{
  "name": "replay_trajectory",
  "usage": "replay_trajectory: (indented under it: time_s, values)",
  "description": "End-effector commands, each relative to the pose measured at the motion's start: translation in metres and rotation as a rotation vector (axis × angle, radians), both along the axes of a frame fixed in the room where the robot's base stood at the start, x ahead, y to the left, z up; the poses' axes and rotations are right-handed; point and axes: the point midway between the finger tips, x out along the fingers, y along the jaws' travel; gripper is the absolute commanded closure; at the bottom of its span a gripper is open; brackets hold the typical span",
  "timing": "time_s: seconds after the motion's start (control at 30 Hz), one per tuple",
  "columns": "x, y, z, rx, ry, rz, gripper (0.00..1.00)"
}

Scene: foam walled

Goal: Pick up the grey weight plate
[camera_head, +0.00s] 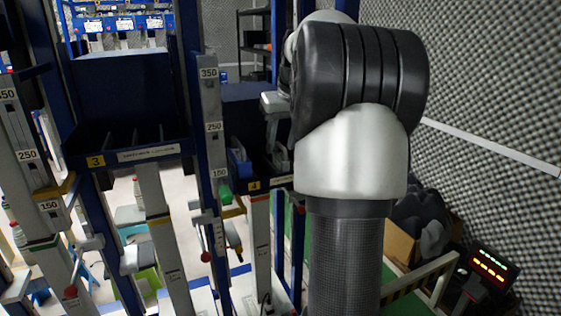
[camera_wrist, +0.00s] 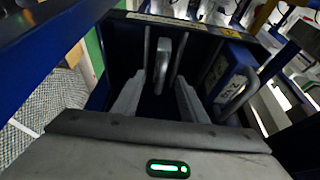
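A grey, rounded upright piece (camera_wrist: 162,62), seen nearly edge-on, stands in a dark blue bin in the wrist view; it looks like the grey weight plate. My gripper (camera_wrist: 160,98) points down into the bin, its two grey fingers apart with an empty gap between them. The grey piece lies just beyond the fingertips, roughly in line with the gap; I see no contact. In the head view my gripper (camera_head: 275,120) is above the bin marked 4, partly hidden by my arm, and the plate cannot be made out clearly.
A blue handled piece (camera_wrist: 237,80) stands in the bin, right of the fingers. The bin wall (camera_wrist: 118,45) is close on the left. In the head view, another blue bin (camera_head: 90,150) marked 3 and numbered uprights (camera_head: 210,120) stand left; a grey foam wall (camera_head: 480,80) is at right.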

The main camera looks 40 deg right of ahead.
Motion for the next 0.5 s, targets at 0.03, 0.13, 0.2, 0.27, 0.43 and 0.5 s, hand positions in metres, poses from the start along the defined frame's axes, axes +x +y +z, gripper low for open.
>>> replay_trajectory:
  time_s: [0.03, 0.13, 0.2, 0.27, 0.43, 0.5]
  values:
    - [0.0024, -0.0006, -0.007, 0.001, 0.001, 0.0, 0.61]
    - [0.0056, -0.0015, -0.0141, 0.0, 0.0, -0.001, 0.61]
    - [0.0064, -0.0017, -0.0157, 0.0, -0.001, 0.0, 0.61]
    - [0.0065, -0.0018, -0.0158, 0.0, -0.001, -0.001, 0.61]
    - [0.0064, -0.0017, -0.0155, -0.001, -0.001, -0.001, 0.69]
    - [0.0065, -0.0017, -0.0154, 0.0, -0.001, -0.001, 0.81]
